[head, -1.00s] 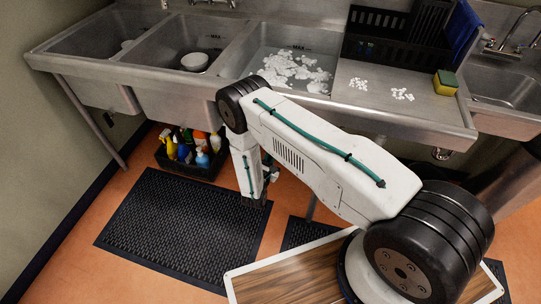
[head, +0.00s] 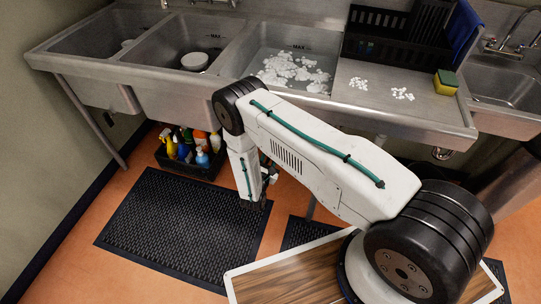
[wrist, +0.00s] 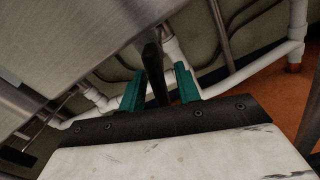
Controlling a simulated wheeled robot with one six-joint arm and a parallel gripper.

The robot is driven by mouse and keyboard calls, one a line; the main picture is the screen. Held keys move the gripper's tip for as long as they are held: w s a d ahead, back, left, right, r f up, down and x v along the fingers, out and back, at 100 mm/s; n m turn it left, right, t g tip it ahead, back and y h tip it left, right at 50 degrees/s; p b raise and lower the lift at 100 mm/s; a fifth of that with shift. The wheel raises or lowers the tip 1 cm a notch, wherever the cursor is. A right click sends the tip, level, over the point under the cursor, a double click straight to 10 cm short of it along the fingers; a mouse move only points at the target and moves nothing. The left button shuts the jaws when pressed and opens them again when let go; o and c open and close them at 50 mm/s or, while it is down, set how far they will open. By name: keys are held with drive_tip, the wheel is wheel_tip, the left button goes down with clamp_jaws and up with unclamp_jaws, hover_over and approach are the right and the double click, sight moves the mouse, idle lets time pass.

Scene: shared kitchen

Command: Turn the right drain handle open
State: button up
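In the wrist view, a dark bar-like handle (wrist: 153,72) stands between the two green fingers of my gripper (wrist: 160,68). The fingers are apart, with a visible gap between the handle and the right finger; contact on the left side is hard to tell. The handle's lower end is hidden behind the gripper body. In the head view, my gripper (head: 267,182) is below the front of the right basin (head: 253,62), mostly hidden by my arm. That basin holds water with white suds (head: 293,72). The handle does not show in the head view.
White drain pipes (wrist: 240,77) run behind and right of the fingers, and the metal sink underside is close on the left. A crate of cleaning bottles (head: 190,165) stands on the floor left of my arm. A black mat (head: 182,225) lies in front.

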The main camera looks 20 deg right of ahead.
drive_tip(key=v, duration=0.5)
drive_tip(key=shift+s+a, duration=0.5)
drive_tip(key=shift+s, duration=0.25)
